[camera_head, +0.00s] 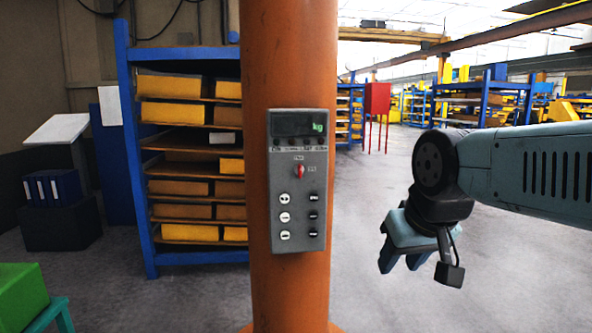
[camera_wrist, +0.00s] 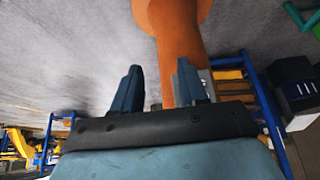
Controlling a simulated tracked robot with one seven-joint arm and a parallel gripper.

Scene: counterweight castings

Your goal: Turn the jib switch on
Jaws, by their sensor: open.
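A grey control box (camera_head: 299,180) is mounted on the orange column (camera_head: 290,60) in the head view. It has a dark display with green marks at the top, a red rotary switch (camera_head: 300,171) below it, and white and black buttons lower down. The red knob stands roughly upright. My gripper (camera_head: 402,266) hangs to the right of the box, pointing down, apart from it. In the wrist view my gripper (camera_wrist: 157,85) has its two fingers spread with nothing between them. Part of the orange column (camera_wrist: 180,50) shows beyond, and the red switch is not visible there.
A blue shelf rack (camera_head: 125,130) with yellow bins stands behind the column on the left. A green box (camera_head: 22,295) sits at the lower left. A red cabinet (camera_head: 377,98) stands far back. The floor right of the column is clear.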

